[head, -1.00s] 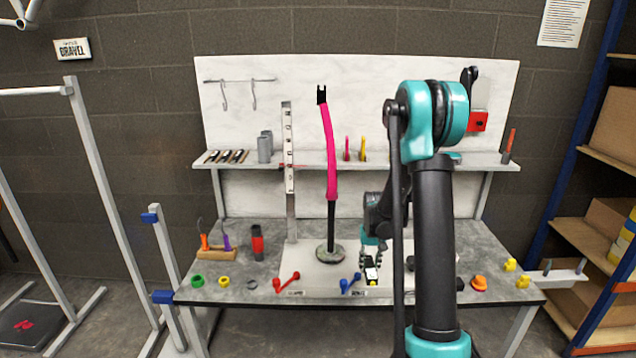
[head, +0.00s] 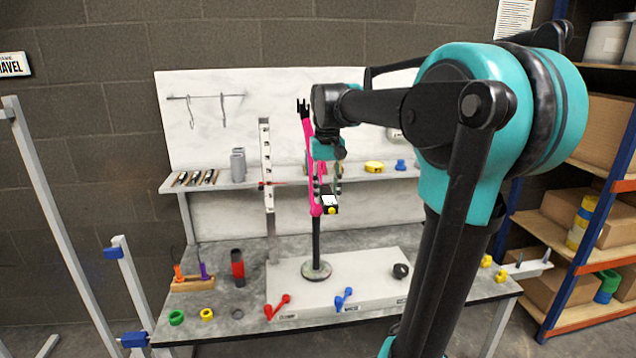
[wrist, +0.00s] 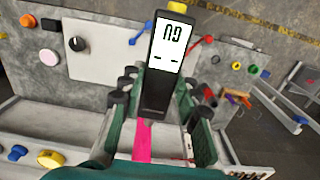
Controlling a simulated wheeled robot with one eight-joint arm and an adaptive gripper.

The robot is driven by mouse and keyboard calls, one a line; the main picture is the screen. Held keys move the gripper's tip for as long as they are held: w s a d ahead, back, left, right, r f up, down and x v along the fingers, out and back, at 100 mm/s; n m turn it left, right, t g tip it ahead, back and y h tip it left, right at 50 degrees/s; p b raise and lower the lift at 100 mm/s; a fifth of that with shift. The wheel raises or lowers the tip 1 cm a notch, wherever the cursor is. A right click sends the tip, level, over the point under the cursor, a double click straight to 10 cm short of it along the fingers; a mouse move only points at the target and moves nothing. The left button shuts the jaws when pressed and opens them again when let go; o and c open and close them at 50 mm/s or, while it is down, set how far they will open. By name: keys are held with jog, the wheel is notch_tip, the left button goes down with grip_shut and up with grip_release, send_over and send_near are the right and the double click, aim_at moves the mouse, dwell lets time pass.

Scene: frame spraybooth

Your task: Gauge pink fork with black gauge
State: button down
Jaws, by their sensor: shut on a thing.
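The pink fork (head: 309,150) stands upright on a black post with a round base, its black forked end at the top. My gripper (head: 328,186) is in front of it at its lower pink part and is shut on the black gauge (head: 329,200). The gauge has a white display and a yellow tip. In the wrist view the gauge (wrist: 163,65) sits between the fingers of my gripper (wrist: 158,95), its display lit but hard to read. A pink strip of the fork (wrist: 142,143) shows close behind the gauge. I cannot tell whether they touch.
A perforated upright rail (head: 267,170) stands left of the fork. A shelf (head: 225,181) runs behind. Coloured rings lie at the bench's front left.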

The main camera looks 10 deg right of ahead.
aim_at(323, 187)
jog(key=shift+s+a+r, duration=0.1)
jog(key=shift+s+r, duration=0.05)
jog(key=shift+r, duration=0.35)
jog(key=shift+s+a+r, duration=0.1)
jog(key=shift+s+r, duration=0.05)
jog(key=shift+r, duration=0.3)
jog(key=shift+w, duration=2.55)
jog(key=shift+w, duration=0.95)
jog(key=shift+s, duration=4)
jog(key=shift+s, duration=0.1)
